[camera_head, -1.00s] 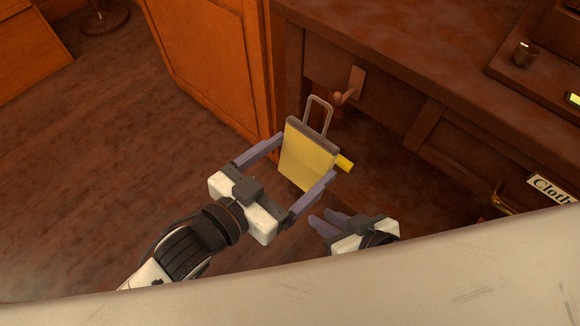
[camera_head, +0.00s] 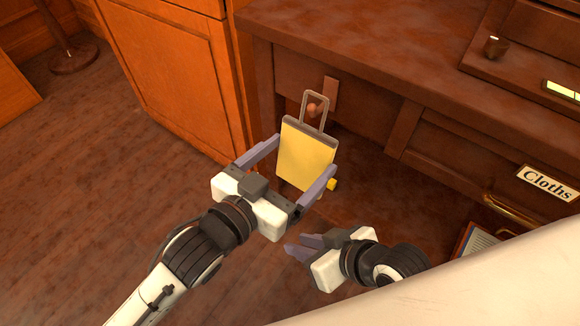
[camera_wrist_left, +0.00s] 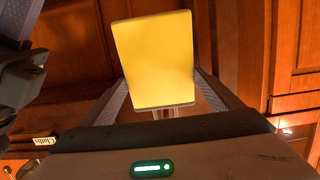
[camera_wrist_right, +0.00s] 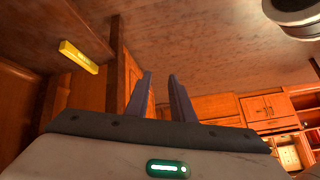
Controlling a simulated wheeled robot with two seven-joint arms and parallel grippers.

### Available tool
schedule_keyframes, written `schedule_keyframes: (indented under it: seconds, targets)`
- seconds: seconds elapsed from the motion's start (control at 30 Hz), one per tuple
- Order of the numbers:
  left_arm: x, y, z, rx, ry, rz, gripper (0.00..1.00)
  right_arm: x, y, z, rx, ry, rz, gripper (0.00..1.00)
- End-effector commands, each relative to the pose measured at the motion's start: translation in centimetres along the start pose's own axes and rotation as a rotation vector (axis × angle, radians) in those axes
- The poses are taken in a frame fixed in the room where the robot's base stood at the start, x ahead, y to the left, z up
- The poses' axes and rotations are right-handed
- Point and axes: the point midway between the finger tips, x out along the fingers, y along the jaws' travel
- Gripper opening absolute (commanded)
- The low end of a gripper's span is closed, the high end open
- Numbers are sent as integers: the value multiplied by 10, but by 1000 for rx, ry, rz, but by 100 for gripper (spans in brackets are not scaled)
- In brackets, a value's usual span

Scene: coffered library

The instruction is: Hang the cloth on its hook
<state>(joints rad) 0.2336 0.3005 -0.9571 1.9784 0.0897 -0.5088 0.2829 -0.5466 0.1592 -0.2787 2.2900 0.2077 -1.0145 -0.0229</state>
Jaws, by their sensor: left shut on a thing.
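The yellow cloth (camera_head: 305,155) has a grey top bar and a grey wire loop (camera_head: 315,97). My left gripper (camera_head: 305,162) is shut on the cloth's sides and holds it upright before the desk; the cloth also fills the middle of the left wrist view (camera_wrist_left: 155,60). The wooden hook (camera_head: 311,109) sticks out from a small plate on the desk front. In the head view it shows within the loop's outline; I cannot tell whether the loop is around it or in front. My right gripper (camera_head: 296,247) is lower, empty, its fingers slightly apart.
A yellow bar (camera_wrist_right: 78,57) shows in the right wrist view, and its end (camera_head: 332,184) beside the cloth. A drawer labelled "Cloths" (camera_head: 547,183) with a brass handle (camera_head: 512,211) is at right. An orange cabinet (camera_head: 175,75) stands left.

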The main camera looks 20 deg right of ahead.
Motion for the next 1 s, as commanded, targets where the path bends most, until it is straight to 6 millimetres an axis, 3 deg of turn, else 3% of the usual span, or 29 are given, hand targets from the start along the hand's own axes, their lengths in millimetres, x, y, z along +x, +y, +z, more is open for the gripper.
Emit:
schedule_keyframes:
  seconds: [0.47,1.0]
  targets:
    - [20,0,17,-1,0,0,64,0,-4,-13,-2,39,-20,22]
    - [23,0,23,-1,1,0,64,0,-6,-5,7,25,-25,22]
